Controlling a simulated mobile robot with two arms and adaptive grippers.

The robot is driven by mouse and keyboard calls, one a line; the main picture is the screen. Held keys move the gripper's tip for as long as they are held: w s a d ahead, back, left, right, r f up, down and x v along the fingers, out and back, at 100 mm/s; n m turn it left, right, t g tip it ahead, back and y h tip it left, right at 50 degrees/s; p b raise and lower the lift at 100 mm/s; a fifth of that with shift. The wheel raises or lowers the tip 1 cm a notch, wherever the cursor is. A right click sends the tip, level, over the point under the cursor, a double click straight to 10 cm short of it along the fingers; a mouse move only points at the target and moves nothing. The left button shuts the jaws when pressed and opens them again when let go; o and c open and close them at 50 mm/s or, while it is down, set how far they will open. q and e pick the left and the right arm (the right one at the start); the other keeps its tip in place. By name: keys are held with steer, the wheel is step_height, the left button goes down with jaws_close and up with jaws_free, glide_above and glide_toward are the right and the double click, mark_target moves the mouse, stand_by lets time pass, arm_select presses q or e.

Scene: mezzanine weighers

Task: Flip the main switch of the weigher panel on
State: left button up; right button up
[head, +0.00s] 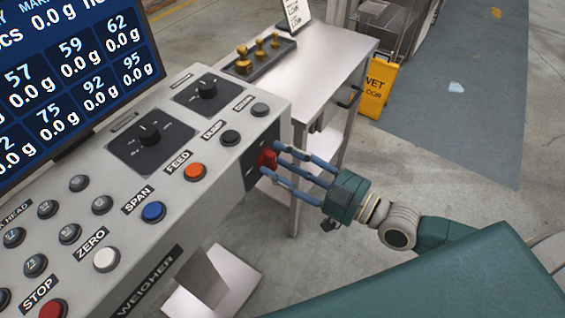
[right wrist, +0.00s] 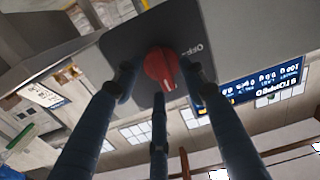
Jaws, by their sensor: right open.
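The main switch is a red rotary knob (head: 266,159) on a dark plate at the right end face of the grey weigher panel (head: 222,125). My right gripper (head: 281,163) is open, its blue fingers pointing at the knob from the right, with tips close beside it. In the right wrist view the red knob (right wrist: 162,68) sits on its dark plate (right wrist: 205,30) between the spread fingertips (right wrist: 158,84). A pale mark shows on the knob. I cannot tell whether the fingers touch it. My left gripper is not in view.
The panel top carries black dials (head: 149,134), an orange FEED button (head: 195,171) and other buttons. A screen (head: 70,75) stands behind it. A metal table (head: 325,62) with brass weights (head: 259,52) and a yellow wet-floor sign (head: 377,88) are beyond. Floor at the right is open.

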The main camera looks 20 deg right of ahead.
jaws_close()
steer(key=shift+m+p, duration=0.3)
steer(key=shift+m, duration=0.1)
steer(key=shift+f, duration=0.1)
